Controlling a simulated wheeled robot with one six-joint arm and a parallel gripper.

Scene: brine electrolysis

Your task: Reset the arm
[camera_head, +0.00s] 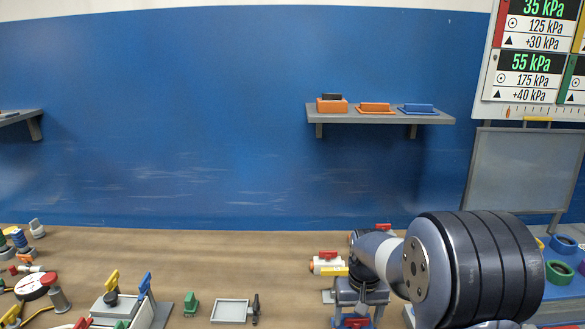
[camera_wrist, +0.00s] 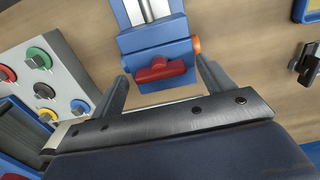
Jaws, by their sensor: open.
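My gripper (camera_wrist: 161,70) shows in the wrist view with its two fingers spread wide apart. A blue fixture (camera_wrist: 150,52) with a red handle (camera_wrist: 162,69) and an orange end piece lies beyond and between the fingertips. I cannot tell whether the fingers touch it. In the head view my arm reaches in from the lower right over the table. Its dark, thick joint hides part of the bench, and the gripper's fingers cannot be made out there.
A panel with coloured knobs (camera_wrist: 47,76) stands left in the wrist view. In the head view a grey tray (camera_head: 230,311), a green block (camera_head: 191,306) and lever fixtures stand on the table front. A wall shelf (camera_head: 380,117) holds coloured blocks. The table's middle is clear.

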